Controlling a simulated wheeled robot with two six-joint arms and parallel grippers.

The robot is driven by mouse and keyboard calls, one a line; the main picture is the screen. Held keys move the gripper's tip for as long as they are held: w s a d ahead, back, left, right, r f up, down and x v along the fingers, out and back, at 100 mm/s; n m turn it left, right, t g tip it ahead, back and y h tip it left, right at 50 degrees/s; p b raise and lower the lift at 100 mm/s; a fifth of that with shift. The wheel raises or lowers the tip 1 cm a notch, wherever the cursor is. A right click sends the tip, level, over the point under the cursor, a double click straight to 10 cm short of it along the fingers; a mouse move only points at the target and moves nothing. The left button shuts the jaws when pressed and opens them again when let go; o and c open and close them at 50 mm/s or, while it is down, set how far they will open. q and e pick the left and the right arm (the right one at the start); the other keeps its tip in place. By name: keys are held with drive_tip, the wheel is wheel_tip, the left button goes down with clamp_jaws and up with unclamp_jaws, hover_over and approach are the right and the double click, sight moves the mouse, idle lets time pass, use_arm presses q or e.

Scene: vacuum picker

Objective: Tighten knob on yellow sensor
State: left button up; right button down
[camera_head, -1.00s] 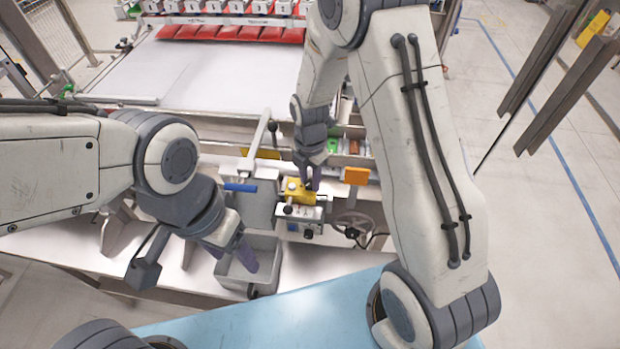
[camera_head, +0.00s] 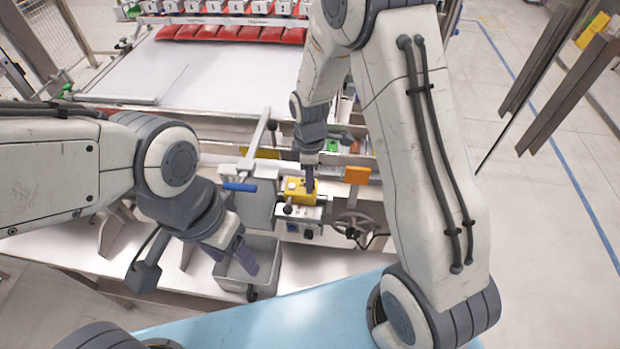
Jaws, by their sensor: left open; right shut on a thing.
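The yellow sensor (camera_head: 294,195) sits on a grey and white mount (camera_head: 300,214) at the middle of the machine front. A small dark knob (camera_head: 287,210) shows at the mount's front left, below the sensor. My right gripper (camera_head: 309,187) comes down from above onto the sensor's right part. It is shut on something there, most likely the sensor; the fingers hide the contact. My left gripper (camera_head: 247,262) is open and empty over a grey bin, to the lower left of the sensor.
The grey bin (camera_head: 232,283) stands below the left gripper. A blue handle (camera_head: 240,187) is left of the sensor. A handwheel (camera_head: 353,226) and an orange block (camera_head: 357,175) are on the right. A white conveyor bed (camera_head: 220,75) with red packs lies behind.

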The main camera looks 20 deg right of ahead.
drive_tip(key=m, duration=0.4)
drive_tip(key=shift+w+r+m, duration=0.1)
drive_tip(key=shift+m, duration=0.2)
drive_tip(key=m, duration=0.5)
drive_tip(key=shift+b, duration=0.35)
drive_tip(key=m, duration=0.9)
drive_tip(key=shift+m, duration=0.3)
drive_tip(key=c, duration=0.8)
unclamp_jaws()
drive_tip(key=shift+o, duration=1.4)
